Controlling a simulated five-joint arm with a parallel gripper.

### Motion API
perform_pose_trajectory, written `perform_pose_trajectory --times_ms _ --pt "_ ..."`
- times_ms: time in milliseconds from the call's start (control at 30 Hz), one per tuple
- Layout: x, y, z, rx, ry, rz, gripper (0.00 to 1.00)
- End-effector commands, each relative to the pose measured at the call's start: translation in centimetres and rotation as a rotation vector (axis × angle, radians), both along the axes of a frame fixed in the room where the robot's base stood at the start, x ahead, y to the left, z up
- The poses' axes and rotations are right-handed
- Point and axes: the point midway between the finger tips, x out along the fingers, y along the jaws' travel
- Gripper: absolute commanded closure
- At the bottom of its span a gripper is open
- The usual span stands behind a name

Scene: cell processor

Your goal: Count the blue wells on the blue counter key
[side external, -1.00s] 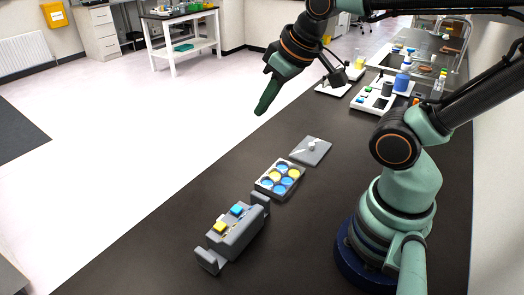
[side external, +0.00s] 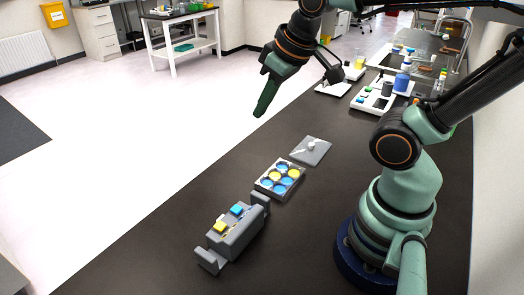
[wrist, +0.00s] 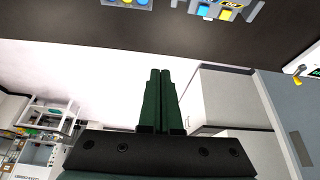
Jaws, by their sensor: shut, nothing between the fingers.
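A grey counter (side external: 236,232) stands on the dark bench with a blue key (side external: 238,209) and a yellow key (side external: 220,227) on top. Behind it lies a well plate (side external: 268,191) with blue wells (side external: 283,181) and yellow wells (side external: 293,174). My gripper (side external: 261,113) is shut and empty, high above and behind the plate, apart from both. In the wrist view its green fingers (wrist: 158,100) are together. That view shows part of the plate (wrist: 126,2) and the counter's blue key (wrist: 204,10) and yellow key (wrist: 228,14) at the top edge.
A grey lid (side external: 311,151) with a small knob lies behind the plate. Further back stand a white tray (side external: 371,104) with several items and a blue bottle (side external: 402,79). The bench left of the lid and in front of my base is clear.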

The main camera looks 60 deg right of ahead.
Motion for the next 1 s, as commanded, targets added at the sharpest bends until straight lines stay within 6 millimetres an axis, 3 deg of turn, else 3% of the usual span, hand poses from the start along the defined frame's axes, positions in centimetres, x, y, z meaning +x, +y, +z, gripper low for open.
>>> perform_pose_trajectory --times_ms 467,1000 --pt "1.4 3.5 -2.5 -0.087 0.417 0.359 1.0" --pt "2.2 7.8 -7.2 -0.114 0.899 0.799 1.0"
